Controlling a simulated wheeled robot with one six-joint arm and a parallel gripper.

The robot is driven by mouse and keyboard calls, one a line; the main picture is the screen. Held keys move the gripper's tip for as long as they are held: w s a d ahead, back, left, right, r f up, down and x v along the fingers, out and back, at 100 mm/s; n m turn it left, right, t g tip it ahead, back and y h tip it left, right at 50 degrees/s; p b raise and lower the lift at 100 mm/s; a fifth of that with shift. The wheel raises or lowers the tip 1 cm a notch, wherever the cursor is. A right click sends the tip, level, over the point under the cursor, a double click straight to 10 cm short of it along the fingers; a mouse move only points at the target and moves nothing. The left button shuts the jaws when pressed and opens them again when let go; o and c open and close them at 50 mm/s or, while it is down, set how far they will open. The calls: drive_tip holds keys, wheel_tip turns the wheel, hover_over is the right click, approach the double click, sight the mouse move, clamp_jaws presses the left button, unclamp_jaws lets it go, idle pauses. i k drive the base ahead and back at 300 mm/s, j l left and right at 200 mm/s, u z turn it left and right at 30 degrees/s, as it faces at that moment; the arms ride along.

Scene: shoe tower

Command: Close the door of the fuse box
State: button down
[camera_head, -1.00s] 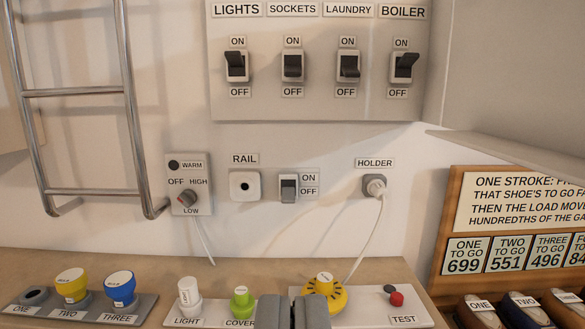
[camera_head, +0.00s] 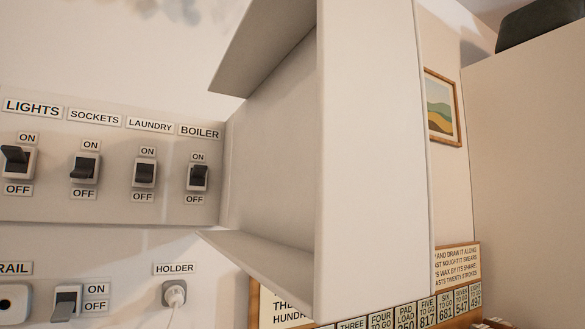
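The fuse box panel (camera_head: 110,208) is on the wall at the left, with a row of switches labelled LIGHTS, SOCKETS, LAUNDRY and BOILER exposed. Its door (camera_head: 370,150) is a deep, pale, hollow cover that stands open at the panel's right side and juts out towards me. The door's inner face and its top and bottom walls show, and its near edge fills the middle of the view. My gripper is not in view.
Below the panel are a RAIL socket (camera_head: 12,303), an ON/OFF switch (camera_head: 67,303) and a HOLDER plug (camera_head: 174,293). A wooden-framed sign (camera_head: 456,265) lies partly behind the door. A picture (camera_head: 443,108) hangs to the right, beside a large pale surface (camera_head: 530,170).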

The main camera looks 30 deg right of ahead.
sight(330, 207)
drive_tip(key=l+u, duration=0.2)
drive_tip(key=l, duration=0.65)
drive_tip(key=k+l+u, duration=0.15)
drive_tip(key=l, duration=0.65)
drive_tip(key=i, duration=0.05)
